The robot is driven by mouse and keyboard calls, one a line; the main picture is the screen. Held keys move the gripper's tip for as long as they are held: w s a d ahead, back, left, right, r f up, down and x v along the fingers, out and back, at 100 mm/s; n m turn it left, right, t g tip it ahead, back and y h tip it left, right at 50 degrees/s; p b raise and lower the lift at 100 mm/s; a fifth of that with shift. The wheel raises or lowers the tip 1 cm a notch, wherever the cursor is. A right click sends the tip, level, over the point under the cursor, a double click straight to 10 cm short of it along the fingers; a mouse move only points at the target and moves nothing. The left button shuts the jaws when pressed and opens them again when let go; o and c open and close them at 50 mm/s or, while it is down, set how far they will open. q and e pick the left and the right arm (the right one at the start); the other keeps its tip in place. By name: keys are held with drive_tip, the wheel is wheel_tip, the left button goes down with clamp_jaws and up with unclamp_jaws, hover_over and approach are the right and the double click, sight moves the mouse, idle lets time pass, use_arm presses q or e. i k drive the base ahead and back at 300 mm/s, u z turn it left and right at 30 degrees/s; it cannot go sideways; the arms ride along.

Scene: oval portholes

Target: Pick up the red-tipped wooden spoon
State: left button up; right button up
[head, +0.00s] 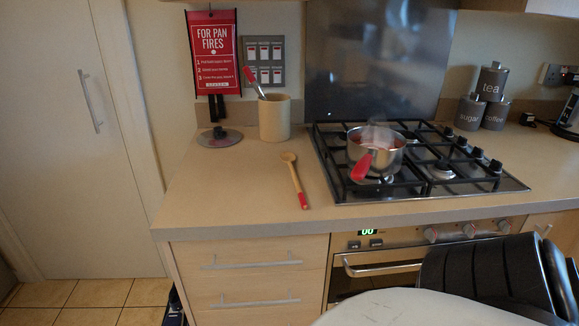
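The red-tipped wooden spoon (295,181) lies flat on the worktop, left of the hob. Its round wooden bowl points to the back and its red handle end points to the front edge. It lies clear of the other things, and nothing covers it.
The worktop (225,195) is clear left of the spoon. Behind stand a beige utensil pot (274,118) and a glass lid (220,138). Right, a steaming saucepan (376,150) with a red handle sits on the hob (465,184). A dark shape (485,272) fills the lower right.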

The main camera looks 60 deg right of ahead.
sight(288, 157)
drive_tip(key=k, duration=0.8)
drive_tip(key=z, duration=1.65)
drive_tip(key=i, duration=0.45)
drive_tip(key=z, duration=0.05)
